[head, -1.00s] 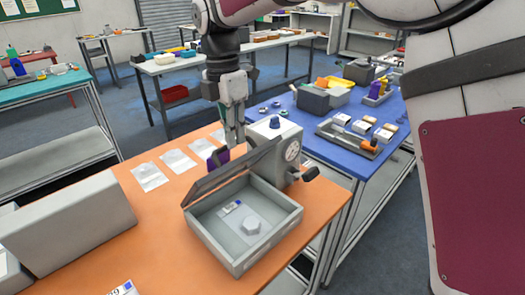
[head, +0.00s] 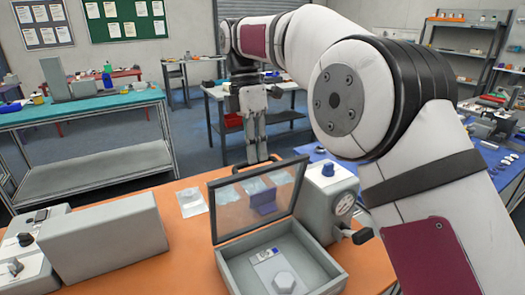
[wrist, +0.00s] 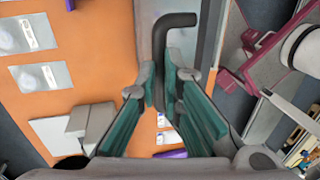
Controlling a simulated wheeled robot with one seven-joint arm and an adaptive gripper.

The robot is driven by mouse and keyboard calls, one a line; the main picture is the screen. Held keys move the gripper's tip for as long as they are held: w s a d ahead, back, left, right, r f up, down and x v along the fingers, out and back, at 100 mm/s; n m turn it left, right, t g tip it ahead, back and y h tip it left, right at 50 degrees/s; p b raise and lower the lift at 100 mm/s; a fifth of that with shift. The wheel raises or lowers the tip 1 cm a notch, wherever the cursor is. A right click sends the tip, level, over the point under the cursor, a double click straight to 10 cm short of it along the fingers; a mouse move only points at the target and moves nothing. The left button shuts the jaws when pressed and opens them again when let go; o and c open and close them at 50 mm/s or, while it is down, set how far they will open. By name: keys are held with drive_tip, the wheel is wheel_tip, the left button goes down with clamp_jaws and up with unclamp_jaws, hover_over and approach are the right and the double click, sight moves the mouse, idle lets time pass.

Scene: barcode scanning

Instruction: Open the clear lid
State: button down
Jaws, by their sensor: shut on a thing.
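The clear lid (head: 284,195), a see-through panel in a dark frame, stands raised and tilted back from the grey box (head: 235,268). In the head view, my gripper (head: 257,156) is at the lid's upper edge. Its fingers are shut on a dark bent handle (head: 246,165) there. In the wrist view, the dark handle (wrist: 160,45) runs between the teal-padded fingers of my gripper (wrist: 164,78).
A grey device with a dial and blue knob (head: 328,196) stands close to the box's right side. A large grey block (head: 100,235) stands left on the orange table (head: 180,270). A purple object (head: 263,201) shows through the lid.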

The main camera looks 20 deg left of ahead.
drive_tip(key=shift+w+a+f+g+h, duration=0.25)
drive_tip(key=shift+a+f, duration=0.1)
drive_tip(key=shift+f, duration=0.3)
drive_tip(key=shift+w+a+f+g+h, duration=0.15)
drive_tip(key=shift+w+a+f+g, duration=0.15)
drive_tip(key=shift+f, duration=0.3)
drive_tip(key=shift+a, duration=0.15)
drive_tip(key=c, duration=1.8)
unclamp_jaws()
drive_tip(key=shift+w, duration=0.15)
drive_tip(key=shift+o, duration=0.7)
drive_tip(key=shift+w+a+f, duration=0.1)
drive_tip(key=shift+w, duration=0.05)
drive_tip(key=shift+r, duration=0.25)
drive_tip(key=shift+d+r, duration=0.1)
drive_tip(key=shift+d, duration=0.1)
drive_tip(key=shift+s+d, duration=0.1)
drive_tip(key=shift+s, duration=0.1)
